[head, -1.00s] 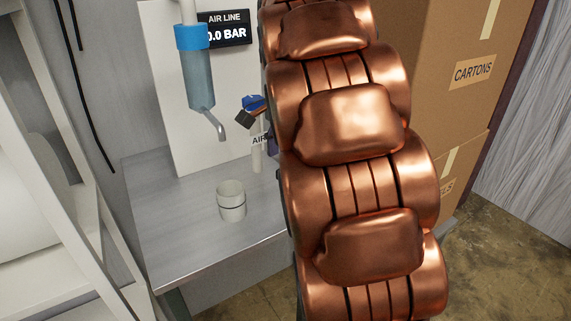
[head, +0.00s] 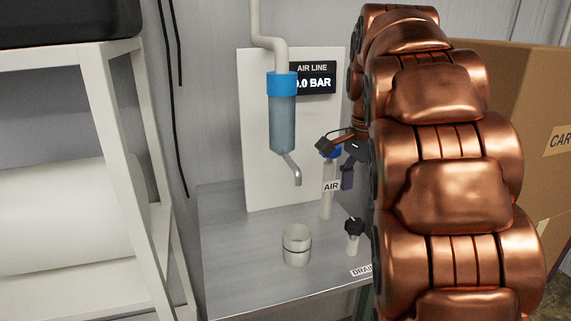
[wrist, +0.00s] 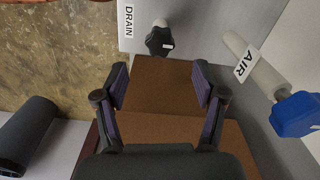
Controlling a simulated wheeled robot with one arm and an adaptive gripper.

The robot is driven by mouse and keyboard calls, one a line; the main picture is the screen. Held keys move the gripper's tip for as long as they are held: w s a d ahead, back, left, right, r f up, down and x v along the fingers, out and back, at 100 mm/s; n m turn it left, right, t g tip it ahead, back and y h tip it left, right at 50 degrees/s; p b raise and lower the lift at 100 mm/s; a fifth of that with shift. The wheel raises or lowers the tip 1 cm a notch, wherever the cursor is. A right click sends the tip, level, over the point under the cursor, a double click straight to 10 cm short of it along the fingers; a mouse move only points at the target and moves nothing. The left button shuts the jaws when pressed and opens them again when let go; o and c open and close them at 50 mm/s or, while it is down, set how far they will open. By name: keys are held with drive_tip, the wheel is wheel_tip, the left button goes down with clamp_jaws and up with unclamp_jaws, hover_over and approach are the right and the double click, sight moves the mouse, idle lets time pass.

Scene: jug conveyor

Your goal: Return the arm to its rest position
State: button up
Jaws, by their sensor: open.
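My gripper (wrist: 160,88) is open in the wrist view, with its two dark purple-padded fingers apart and nothing between them. A brown surface, likely a carton, lies beyond the fingers. In the head view my copper arm fills the right side and hides most of the gripper; a dark finger (head: 347,176) shows beside the AIR pipe. The blue AIR valve (wrist: 294,115) is at the right of the wrist view, apart from the fingers. The black DRAIN knob (wrist: 160,41) is above the fingertips there, and it also shows in the head view (head: 354,227).
A cup (head: 296,246) stands on the grey bench (head: 235,265) below the blue-capped filter bowl (head: 283,120). The AIR LINE display (head: 312,78) reads 0.0 BAR. A white shelf (head: 140,150) stands at left. Cartons (head: 520,90) stand at right behind my arm.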

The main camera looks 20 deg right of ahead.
drive_tip(key=s+a+f+n+g+p, duration=0.1)
drive_tip(key=s+a+f+n+p, duration=0.1)
drive_tip(key=s+a+f+n, duration=0.5)
drive_tip(key=s+a+f+n+p, duration=0.2)
drive_tip(key=s+a+f+n, duration=0.6)
drive_tip(key=s, duration=0.7)
drive_tip(key=shift+s+a+f+n+g, duration=0.2)
drive_tip(key=shift+s+a+n+g, duration=0.2)
drive_tip(key=shift+a+n, duration=0.7)
drive_tip(key=shift+a, duration=0.1)
